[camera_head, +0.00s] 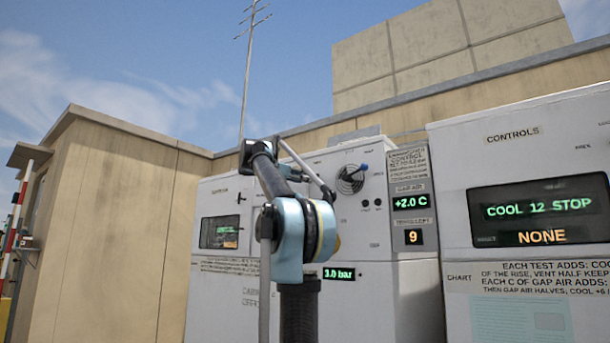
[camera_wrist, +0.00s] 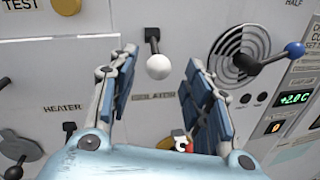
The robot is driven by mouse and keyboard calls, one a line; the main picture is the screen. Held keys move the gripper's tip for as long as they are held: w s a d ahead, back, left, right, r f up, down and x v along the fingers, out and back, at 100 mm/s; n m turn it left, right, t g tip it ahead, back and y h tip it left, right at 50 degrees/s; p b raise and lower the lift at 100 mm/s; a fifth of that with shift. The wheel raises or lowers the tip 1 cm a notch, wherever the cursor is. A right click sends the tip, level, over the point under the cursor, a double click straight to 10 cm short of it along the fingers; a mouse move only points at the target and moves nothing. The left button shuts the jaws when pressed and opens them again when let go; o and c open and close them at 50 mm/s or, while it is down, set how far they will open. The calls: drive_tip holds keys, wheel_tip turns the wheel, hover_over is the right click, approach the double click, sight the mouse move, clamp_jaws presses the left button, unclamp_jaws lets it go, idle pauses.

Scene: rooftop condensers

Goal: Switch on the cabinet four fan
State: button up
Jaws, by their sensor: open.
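The fan grille (camera_wrist: 242,50) is a round slotted vent on the pale cabinet panel. A lever with a blue ball (camera_wrist: 294,49) crosses it, pointing right and slightly up. In the head view, the fan grille (camera_head: 350,181) and its blue ball (camera_head: 364,167) show right of my arm. My gripper (camera_wrist: 162,62) is open and empty, left of the fan. Its fingers frame a lever with a white ball (camera_wrist: 158,67) that hangs down above the "ISOLATOR" label. I cannot tell if they touch it. In the head view my arm hides part of the cabinet; its number is not readable.
A heater lever (camera_wrist: 69,130) and a yellow TEST button (camera_wrist: 66,6) are left of my gripper. A gap air display (camera_head: 411,202) reads +2.0 C, above a 9. A pressure display (camera_head: 339,273) reads 3.0 bar.

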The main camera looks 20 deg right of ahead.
drive_tip(key=shift+x, duration=2.2)
clamp_jaws()
